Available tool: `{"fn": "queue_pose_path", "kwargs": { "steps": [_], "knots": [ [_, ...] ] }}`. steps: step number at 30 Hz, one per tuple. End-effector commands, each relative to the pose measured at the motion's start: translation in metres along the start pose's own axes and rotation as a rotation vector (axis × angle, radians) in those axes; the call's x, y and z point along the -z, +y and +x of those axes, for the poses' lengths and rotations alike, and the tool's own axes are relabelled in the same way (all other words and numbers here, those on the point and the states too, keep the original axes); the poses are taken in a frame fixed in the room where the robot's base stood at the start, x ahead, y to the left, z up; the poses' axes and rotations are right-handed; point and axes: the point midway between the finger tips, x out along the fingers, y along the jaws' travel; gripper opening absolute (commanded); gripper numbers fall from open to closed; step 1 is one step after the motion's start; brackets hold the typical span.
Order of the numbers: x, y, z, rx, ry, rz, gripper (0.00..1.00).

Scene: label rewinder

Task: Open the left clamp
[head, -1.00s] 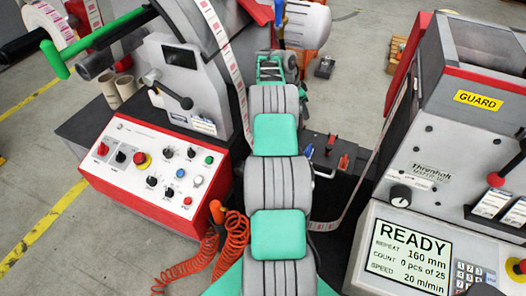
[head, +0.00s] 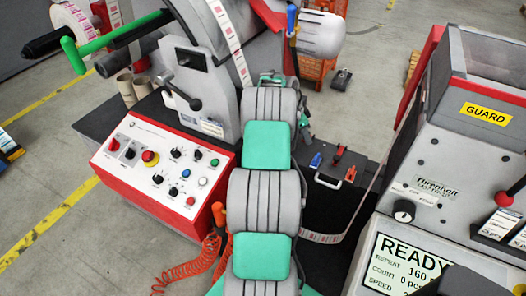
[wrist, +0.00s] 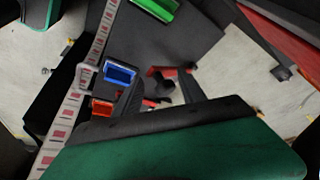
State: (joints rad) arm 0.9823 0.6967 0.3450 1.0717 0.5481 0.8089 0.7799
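In the head view, small clamp-like parts sit on the dark bench between the two machines: a blue handle (head: 316,160), a red handle (head: 338,153) and an orange-red one (head: 350,174). The wrist view shows a blue handle (wrist: 120,74) by the left finger, a red handle (wrist: 102,108) below it and a red bar (wrist: 165,71) between the fingertips. I cannot tell which belongs to the left clamp or whether it is open. My gripper (wrist: 160,82) has its two dark fingers apart and nothing visibly held. In the head view my arm hides it.
A printed label web (wrist: 72,105) runs along the left of the wrist view, with a green part (wrist: 155,8) at the top. In the head view, the control panel (head: 162,172) stands left and the READY display (head: 405,268) right. An orange coiled cable (head: 195,262) hangs near my arm.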

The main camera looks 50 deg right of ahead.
Motion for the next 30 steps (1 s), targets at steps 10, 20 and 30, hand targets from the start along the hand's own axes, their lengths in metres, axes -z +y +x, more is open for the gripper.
{"fn": "queue_pose_path", "kwargs": {
  "steps": [10, 20, 30],
  "knots": [
    [-0.027, 0.011, -0.001, 0.009, 0.002, -0.004, 0.48],
    [-0.042, 0.022, -0.062, -0.007, -0.028, -0.110, 0.48],
    [-0.105, 0.062, -0.079, -0.006, -0.152, -0.571, 0.48]
  ]
}}
